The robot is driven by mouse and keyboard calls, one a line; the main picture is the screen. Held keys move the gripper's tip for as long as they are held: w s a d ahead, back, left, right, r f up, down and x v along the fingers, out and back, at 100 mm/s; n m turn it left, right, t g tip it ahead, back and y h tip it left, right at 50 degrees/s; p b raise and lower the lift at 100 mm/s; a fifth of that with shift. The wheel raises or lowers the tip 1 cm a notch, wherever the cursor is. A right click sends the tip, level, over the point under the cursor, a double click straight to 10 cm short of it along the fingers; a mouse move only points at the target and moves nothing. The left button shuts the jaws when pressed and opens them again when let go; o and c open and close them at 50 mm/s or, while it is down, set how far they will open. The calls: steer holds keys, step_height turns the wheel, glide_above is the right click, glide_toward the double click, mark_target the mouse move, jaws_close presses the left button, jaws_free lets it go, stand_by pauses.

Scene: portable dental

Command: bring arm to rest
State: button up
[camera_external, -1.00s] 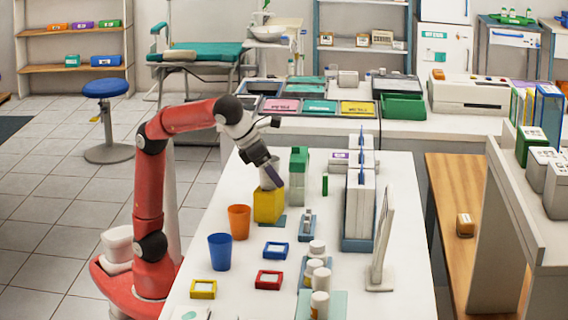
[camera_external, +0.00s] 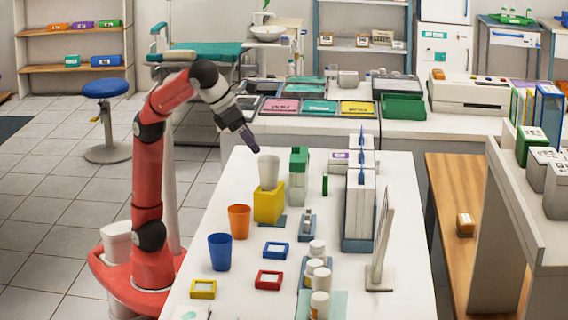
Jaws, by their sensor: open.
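My red arm stands at the left side of the white table (camera_external: 336,240), bent over at the top. My gripper (camera_external: 254,151) points down and to the right, in the air just above and left of a pale grey-white cup (camera_external: 268,172). The gripper is apart from the cup and holds nothing. The cup sits upright at the top of a yellow block-shaped holder (camera_external: 268,205). The gap between the fingers is too small to see clearly.
An orange cup (camera_external: 239,222) and a blue cup (camera_external: 220,252) stand near my arm. A green-and-white box (camera_external: 299,174) and white upright holders (camera_external: 359,205) stand to the right. Small trays and white bottles (camera_external: 317,250) are at the front. The air above the table's left side is clear.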

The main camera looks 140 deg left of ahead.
steer(key=shift+s+d+r, duration=0.15)
steer(key=shift+d+r, duration=0.1)
steer(key=shift+r, duration=0.1)
